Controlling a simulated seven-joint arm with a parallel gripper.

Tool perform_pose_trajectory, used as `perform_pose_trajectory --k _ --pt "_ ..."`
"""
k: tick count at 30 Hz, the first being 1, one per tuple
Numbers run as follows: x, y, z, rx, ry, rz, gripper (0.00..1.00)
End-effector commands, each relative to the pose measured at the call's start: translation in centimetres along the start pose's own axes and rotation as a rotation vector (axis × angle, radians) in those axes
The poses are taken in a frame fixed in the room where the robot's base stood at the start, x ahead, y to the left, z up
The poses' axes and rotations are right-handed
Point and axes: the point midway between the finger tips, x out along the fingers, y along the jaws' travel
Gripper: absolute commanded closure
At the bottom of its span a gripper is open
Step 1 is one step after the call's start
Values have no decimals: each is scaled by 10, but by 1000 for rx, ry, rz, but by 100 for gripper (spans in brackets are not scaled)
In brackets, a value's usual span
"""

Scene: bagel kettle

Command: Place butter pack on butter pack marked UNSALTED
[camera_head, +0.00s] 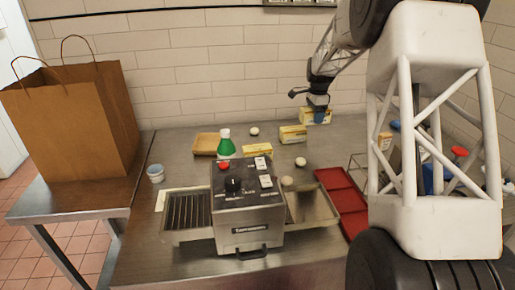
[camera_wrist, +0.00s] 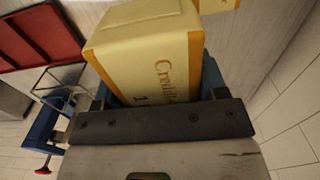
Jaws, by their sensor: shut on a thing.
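My gripper (camera_head: 319,103) is at the back of the steel table, right of centre, pointing down. It is shut on a yellow and cream butter pack (camera_head: 306,116). In the wrist view this pack (camera_wrist: 150,60) fills the middle, with part of its lettering showing and blue finger parts beside it. A second butter pack (camera_head: 293,132) lies to the left and nearer the camera. A third pack (camera_head: 260,150) lies further left, beside the machine. Their markings are too small to read, so I cannot tell which is UNSALTED. I cannot tell whether the held pack touches the table.
A boxy machine (camera_head: 246,212) stands at the front middle. A green bottle (camera_head: 226,145), a wooden tray (camera_head: 205,143) and several pale round items, one at the back (camera_head: 254,131), are nearby. Red trays (camera_head: 342,200) lie right. A paper bag (camera_head: 70,120) stands left.

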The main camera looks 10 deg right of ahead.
Motion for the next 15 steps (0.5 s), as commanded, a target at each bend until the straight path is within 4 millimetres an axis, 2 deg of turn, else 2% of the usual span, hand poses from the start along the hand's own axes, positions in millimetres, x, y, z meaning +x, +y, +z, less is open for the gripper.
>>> perform_pose_trajectory --k 1,3,15 --pt "-4 0 16 -2 1 -3 73" --pt "-8 1 37 -1 1 -3 73" --pt "-24 18 152 9 0 -3 73"
